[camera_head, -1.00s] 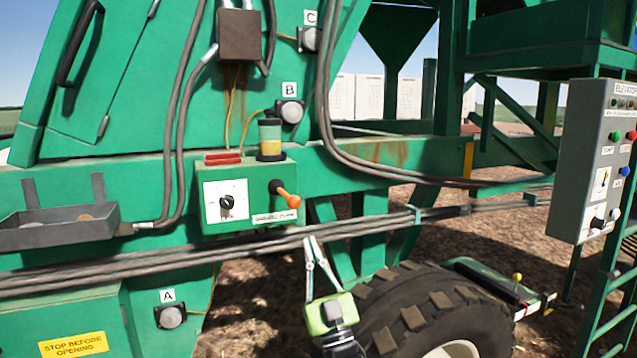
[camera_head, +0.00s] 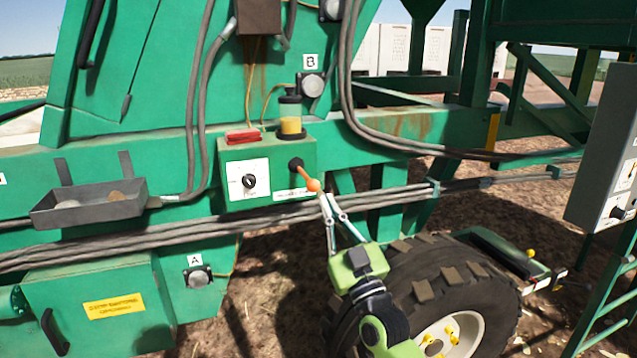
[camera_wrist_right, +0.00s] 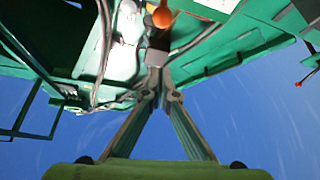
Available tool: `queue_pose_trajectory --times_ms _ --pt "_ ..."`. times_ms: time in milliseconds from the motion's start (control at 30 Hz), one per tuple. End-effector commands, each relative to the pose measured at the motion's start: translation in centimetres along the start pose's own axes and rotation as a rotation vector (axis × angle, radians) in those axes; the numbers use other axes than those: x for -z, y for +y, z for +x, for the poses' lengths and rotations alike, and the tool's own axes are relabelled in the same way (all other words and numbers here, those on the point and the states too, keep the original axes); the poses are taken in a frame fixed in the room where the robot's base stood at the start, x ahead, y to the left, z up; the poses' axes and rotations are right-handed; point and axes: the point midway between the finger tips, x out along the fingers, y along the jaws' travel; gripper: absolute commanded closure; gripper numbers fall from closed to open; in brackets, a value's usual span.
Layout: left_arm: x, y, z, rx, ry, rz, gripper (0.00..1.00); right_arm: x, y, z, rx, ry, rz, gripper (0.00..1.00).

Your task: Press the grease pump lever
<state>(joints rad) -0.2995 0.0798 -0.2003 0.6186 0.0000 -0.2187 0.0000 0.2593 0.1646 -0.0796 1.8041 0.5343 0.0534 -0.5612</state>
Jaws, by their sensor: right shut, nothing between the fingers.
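The grease pump is a green box (camera_head: 230,190) on the machine's side, with a white dial plate and a clear reservoir (camera_head: 290,124) of yellow grease on top. Its lever (camera_head: 306,177) has an orange knob and slants down to the right from a black pivot. My right gripper (camera_head: 328,197) is shut and empty, its fingertips pointing up just below and right of the orange knob. In the right wrist view the orange knob (camera_wrist_right: 162,17) shows just beyond the closed fingertips (camera_wrist_right: 158,72). I cannot tell whether they touch it. My left gripper is not in view.
Thick grey cables (camera_head: 130,240) run across below the pump. A metal tray (camera_head: 90,207) hangs at the left. A large tyre (camera_head: 440,290) stands below right, behind my right arm. A grey control box (camera_head: 605,150) is at the right edge.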

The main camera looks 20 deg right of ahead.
Motion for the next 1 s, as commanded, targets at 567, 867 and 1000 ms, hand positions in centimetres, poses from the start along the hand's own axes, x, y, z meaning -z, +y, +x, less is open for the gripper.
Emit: queue_pose_trajectory --times_ms 567,867,1000 --pt "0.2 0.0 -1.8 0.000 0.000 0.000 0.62 0.3 0.2 8.2 -0.002 0.003 -0.001 1.00" --pt "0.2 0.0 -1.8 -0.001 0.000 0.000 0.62 -2.7 0.1 9.1 0.001 -0.002 -0.002 1.00" --pt "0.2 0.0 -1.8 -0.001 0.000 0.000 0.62 -3.6 0.1 8.8 -0.001 0.001 -0.002 1.00"
